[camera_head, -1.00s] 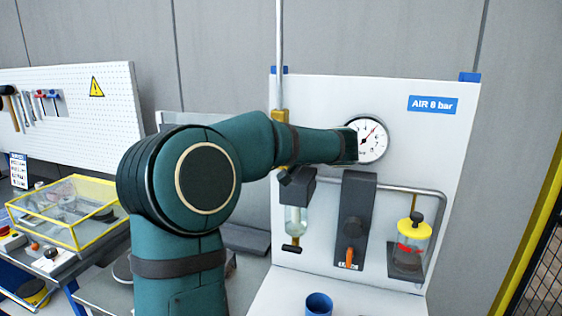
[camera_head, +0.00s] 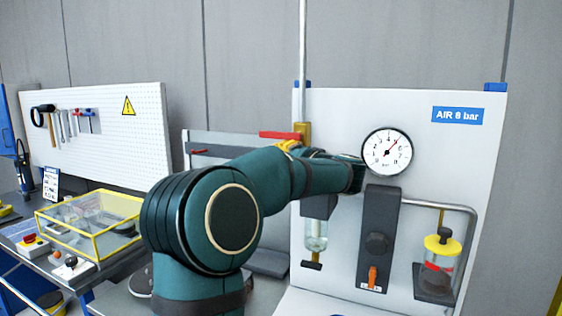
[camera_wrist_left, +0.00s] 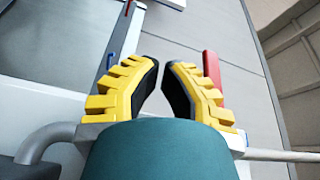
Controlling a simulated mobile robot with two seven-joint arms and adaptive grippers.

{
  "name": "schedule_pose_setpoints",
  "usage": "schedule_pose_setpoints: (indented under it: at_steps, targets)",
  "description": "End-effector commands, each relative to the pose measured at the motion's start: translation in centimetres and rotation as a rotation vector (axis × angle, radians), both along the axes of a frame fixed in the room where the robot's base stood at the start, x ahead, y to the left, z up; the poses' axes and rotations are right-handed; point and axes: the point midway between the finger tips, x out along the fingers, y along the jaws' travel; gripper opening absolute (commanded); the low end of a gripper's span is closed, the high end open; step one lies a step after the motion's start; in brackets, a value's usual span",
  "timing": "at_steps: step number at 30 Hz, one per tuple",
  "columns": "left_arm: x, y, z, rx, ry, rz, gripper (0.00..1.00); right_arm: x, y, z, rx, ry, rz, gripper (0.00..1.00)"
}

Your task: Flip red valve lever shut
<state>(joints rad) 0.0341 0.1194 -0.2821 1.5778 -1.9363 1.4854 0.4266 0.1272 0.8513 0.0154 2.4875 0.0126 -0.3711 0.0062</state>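The red valve lever (camera_head: 277,134) points left in the head view, crosswise to the upright pipe (camera_head: 303,50), from a brass valve body (camera_head: 303,131). In the left wrist view the lever (camera_wrist_left: 212,72) stands just right of the right-hand finger, outside the gap. My left gripper (camera_head: 288,146) is just below the lever in the head view, its yellow fingers mostly hidden by my arm. The left wrist view shows the left gripper (camera_wrist_left: 163,66) with a narrow, empty gap between its dark pads. Contact with the lever cannot be told. My right gripper is not in view.
The white panel (camera_head: 420,130) carries a pressure gauge (camera_head: 387,152), a dark block with an orange knob (camera_head: 373,277) and a yellow-topped jar (camera_head: 440,250). A yellow-framed clear box (camera_head: 90,225) stands on the left bench. A tool pegboard (camera_head: 100,130) is behind it.

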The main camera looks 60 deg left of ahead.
Motion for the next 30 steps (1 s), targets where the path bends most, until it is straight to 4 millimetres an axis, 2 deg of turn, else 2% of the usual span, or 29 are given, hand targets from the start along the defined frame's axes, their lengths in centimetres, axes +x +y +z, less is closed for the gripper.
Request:
schedule_pose_setpoints:
  at_steps: [20, 25, 30]
  targets:
    - [-0.2, -0.1, 0.6, 0.006, -0.008, 0.004, 0.00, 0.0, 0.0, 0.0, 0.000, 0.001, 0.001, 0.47]
    - [0.2, -2.1, 0.4, 0.003, -0.007, -0.001, 0.00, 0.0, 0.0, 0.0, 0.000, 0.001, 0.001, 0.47]
    - [1.0, -5.7, 0.1, 0.001, -0.004, -0.004, 0.00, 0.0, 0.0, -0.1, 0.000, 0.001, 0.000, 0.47]
